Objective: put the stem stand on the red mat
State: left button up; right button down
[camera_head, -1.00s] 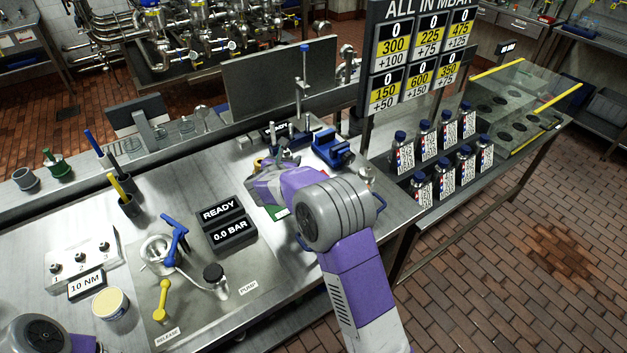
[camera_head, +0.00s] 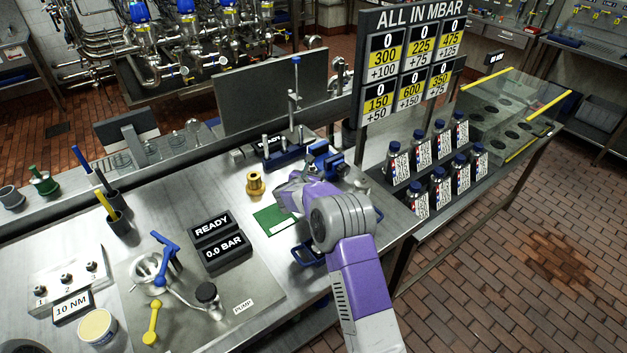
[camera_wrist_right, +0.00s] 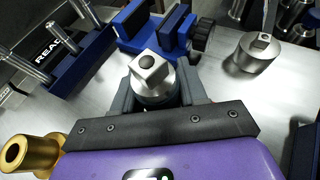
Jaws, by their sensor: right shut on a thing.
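My right gripper (camera_head: 293,178) is over the bench, just right of a brass fitting (camera_head: 255,183). In the right wrist view the gripper (camera_wrist_right: 155,95) is shut on a silver piece (camera_wrist_right: 152,72) with a square top and a round hole. I cannot tell for sure whether this is the stem stand, or whether it touches the bench. A green mat (camera_head: 270,220) with a white label lies in front of the gripper, partly under my arm. I see no red mat. My left gripper is not in view.
A blue vise (camera_head: 327,160) and a blue rack with metal pins (camera_wrist_right: 75,45) stand behind the gripper. Another silver fitting (camera_wrist_right: 255,52) stands to the right. The READY display (camera_head: 212,225) is at left. Labelled bottles (camera_head: 437,180) stand on the right.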

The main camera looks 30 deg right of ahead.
jog(key=shift+w+f, duration=0.1)
jog(key=shift+f, duration=0.6)
jog(key=shift+r, duration=0.1)
jog(key=shift+f, duration=0.2)
jog(key=c, duration=0.6)
grip_release()
jog(key=shift+r, duration=0.15)
jog(key=v, duration=1.2)
